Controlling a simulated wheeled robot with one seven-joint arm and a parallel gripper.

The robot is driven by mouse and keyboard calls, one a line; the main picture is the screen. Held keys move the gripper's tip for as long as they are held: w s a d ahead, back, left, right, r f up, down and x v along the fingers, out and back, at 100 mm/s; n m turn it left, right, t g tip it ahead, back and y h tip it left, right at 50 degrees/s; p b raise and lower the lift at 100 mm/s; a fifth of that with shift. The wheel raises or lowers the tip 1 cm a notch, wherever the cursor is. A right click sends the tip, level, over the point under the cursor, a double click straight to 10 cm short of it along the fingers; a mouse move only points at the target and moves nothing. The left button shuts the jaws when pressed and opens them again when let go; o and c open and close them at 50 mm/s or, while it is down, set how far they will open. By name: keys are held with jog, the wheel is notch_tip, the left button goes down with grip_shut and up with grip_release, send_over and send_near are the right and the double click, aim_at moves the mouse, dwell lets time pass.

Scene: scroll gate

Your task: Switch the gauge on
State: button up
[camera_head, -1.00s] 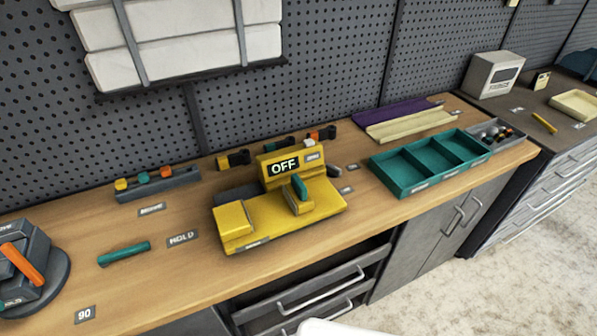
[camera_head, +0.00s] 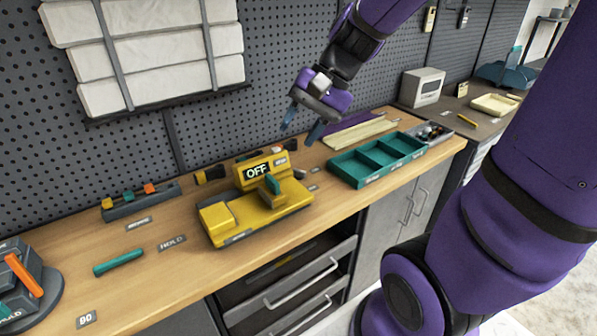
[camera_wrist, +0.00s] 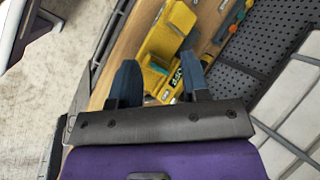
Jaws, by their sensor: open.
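The yellow gauge (camera_head: 258,213) stands on the wooden workbench, and its display (camera_head: 257,172) reads OFF. A teal lever (camera_head: 272,184) stands up from the right part of its top. The gauge also shows in the wrist view (camera_wrist: 171,35), beyond the fingers. My gripper (camera_head: 302,132) is open and empty, above and to the right of the gauge, pointing down. Its two blue fingers (camera_wrist: 160,85) are apart, with nothing between them held. The gripper does not touch the gauge.
A teal divided tray (camera_head: 345,172) lies right of the gauge. A teal stick (camera_head: 118,262) and a grey rack (camera_head: 140,203) lie to the left. A grey device with an orange handle (camera_head: 24,274) stands at the far left. An open drawer (camera_head: 290,280) juts out below the bench.

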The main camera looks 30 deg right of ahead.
jog(key=w+d+f+m+t+y, duration=0.2)
jog(key=w+d+f+m+y, duration=0.15)
jog(key=w+f+m, duration=0.35)
jog(key=m+t+h, duration=0.4)
jog(key=m+t, duration=0.4)
jog(key=m, duration=0.8)
send_near(299, 170)
jog(key=shift+y, duration=0.25)
jog(key=x, duration=0.9)
jog(key=shift+w+d+f, duration=0.1)
jog(key=shift+d+f, duration=0.05)
grip_shut()
